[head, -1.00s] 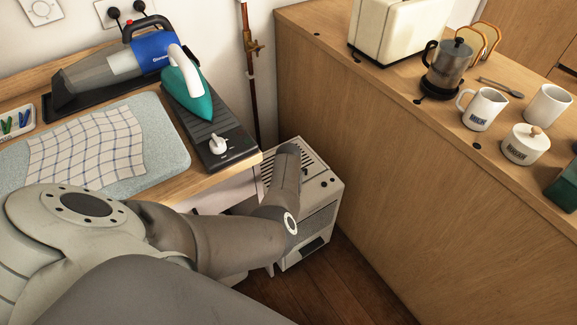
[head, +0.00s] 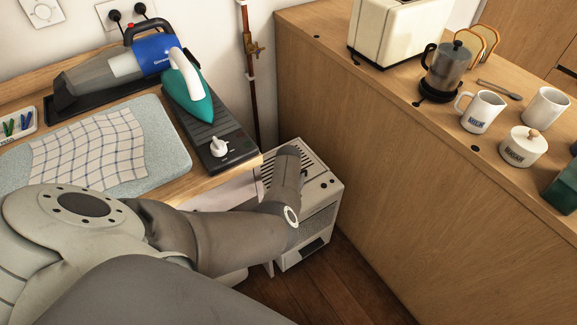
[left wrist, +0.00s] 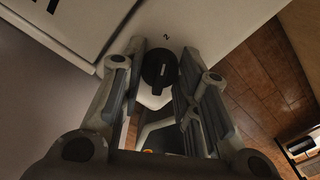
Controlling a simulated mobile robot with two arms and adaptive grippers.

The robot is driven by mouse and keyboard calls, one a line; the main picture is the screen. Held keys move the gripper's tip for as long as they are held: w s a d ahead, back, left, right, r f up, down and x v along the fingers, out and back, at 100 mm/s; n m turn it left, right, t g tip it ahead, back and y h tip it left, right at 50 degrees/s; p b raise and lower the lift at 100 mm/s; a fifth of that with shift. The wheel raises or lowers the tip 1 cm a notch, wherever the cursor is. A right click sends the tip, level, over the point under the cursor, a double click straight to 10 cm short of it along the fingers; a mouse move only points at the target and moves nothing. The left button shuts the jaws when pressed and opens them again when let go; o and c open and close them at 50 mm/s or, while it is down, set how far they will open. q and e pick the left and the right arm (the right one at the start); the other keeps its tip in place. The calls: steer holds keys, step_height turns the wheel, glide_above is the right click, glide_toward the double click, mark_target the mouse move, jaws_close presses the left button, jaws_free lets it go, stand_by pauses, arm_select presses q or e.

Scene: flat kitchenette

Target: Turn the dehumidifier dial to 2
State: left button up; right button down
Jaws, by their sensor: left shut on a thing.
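The dehumidifier (head: 322,213) is a pale box with a slotted top on the floor, between the counter and the wooden partition. In the head view my left arm reaches over it and hides its front left part, the dial and my gripper. In the left wrist view the black round dial (left wrist: 155,82) sits on the pale panel, with a printed "2" (left wrist: 167,37) just beyond it. My left gripper (left wrist: 160,62) has one finger on each side of the dial and is shut on it. I cannot read the dial's setting for sure. My right gripper is not in view.
The wooden partition (head: 400,185) is close on the right. A copper pipe (head: 250,90) runs down the wall behind.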

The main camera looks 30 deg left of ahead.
arm_select(q)
steer(key=o, duration=1)
steer(key=shift+o, duration=0.2)
steer(key=shift+r, duration=3.75)
